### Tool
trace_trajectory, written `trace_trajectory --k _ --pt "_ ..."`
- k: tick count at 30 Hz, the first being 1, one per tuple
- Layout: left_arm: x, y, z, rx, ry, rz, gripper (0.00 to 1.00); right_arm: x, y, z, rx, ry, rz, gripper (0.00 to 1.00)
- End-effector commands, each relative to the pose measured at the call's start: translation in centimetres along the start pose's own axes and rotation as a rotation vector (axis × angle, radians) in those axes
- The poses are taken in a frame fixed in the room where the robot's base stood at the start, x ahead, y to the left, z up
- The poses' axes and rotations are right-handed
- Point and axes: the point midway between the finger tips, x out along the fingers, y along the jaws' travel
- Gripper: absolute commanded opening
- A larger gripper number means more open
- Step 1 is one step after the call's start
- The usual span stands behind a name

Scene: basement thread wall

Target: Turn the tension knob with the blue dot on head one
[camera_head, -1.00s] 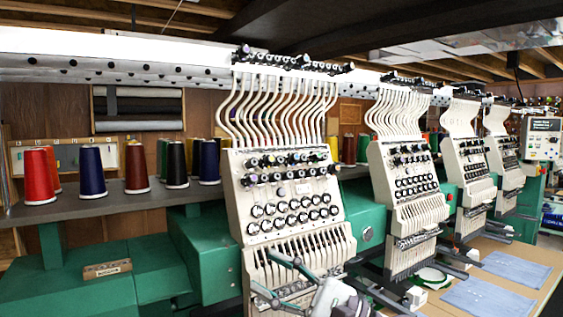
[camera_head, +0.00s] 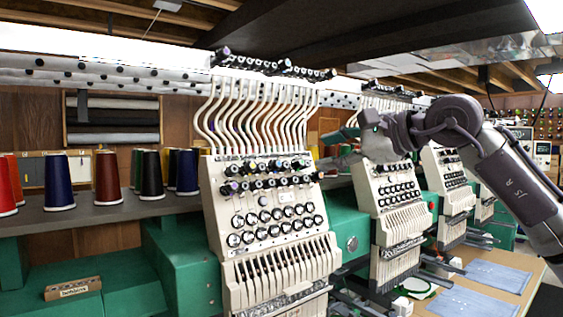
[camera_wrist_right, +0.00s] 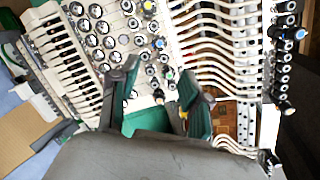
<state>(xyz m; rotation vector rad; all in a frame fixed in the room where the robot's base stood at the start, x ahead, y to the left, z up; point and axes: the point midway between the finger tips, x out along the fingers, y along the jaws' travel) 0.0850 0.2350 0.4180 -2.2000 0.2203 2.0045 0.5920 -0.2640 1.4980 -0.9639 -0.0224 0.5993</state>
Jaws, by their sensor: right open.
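The nearest machine head (camera_head: 214,215) is a cream panel with rows of dark tension knobs (camera_head: 262,184) and dials. The knobs' dot colours are too small to read there. In the right wrist view, a knob with a blue face (camera_wrist_right: 159,43) shows among other knobs, beyond and above the gap between my fingers. My right gripper (camera_head: 338,136) is just right of the nearest head's upper part, pointing left. Its fingers (camera_wrist_right: 158,82) are apart and empty, touching no knob that I can see. My left gripper is out of view.
Further heads (camera_head: 392,200) stand in a row to the right, behind my right arm. Cream thread tubes (camera_head: 262,115) rise above the nearest head. Thread cones (camera_head: 107,178) stand on a shelf at left. A small block (camera_head: 73,289) lies on the green housing.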

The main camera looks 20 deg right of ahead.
Motion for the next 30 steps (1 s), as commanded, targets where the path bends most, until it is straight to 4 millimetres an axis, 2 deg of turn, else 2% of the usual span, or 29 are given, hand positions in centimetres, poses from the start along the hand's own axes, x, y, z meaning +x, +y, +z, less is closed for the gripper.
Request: trace_trajectory --k 9,15,21,30 --pt "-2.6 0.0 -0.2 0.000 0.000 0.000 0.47 6.9 -0.1 0.3 0.000 -0.001 0.006 0.47" --pt "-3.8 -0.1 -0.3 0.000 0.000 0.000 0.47 10.2 -0.1 0.2 0.001 -0.002 0.003 0.47" --pt "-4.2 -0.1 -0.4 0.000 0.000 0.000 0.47 11.7 0.0 0.1 -0.001 -0.002 0.001 0.47" --pt "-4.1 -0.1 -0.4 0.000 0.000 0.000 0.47 11.9 0.1 0.1 -0.001 -0.003 0.001 0.47"
